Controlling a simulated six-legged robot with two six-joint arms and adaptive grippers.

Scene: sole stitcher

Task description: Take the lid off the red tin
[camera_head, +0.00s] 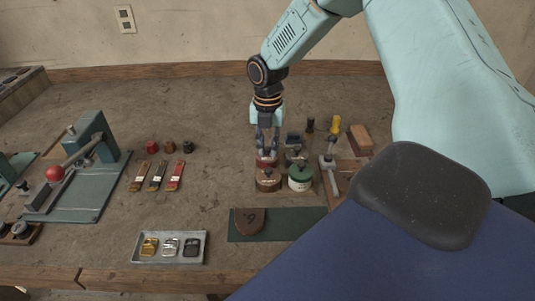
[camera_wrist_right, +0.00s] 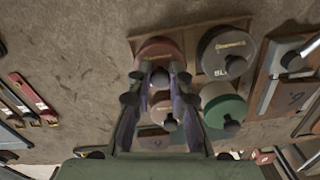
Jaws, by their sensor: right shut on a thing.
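The red tin (camera_head: 266,161) stands at the back left of a cluster of small round tins on the bench. My right gripper (camera_head: 268,152) comes down from above and is shut on the knob of its lid. In the right wrist view the red lid (camera_wrist_right: 157,48) lies beyond the fingertips (camera_wrist_right: 161,72), with the dark knob between them. The fingers hide part of the lid, and I cannot tell whether there is a gap between lid and tin. My left gripper is not in view.
Close by stand a brown tin (camera_head: 268,183), a green tin (camera_head: 301,179) and a dark tin (camera_wrist_right: 226,53). In front are a green mat (camera_head: 290,224) with a brown piece and a metal tray (camera_head: 140,257).

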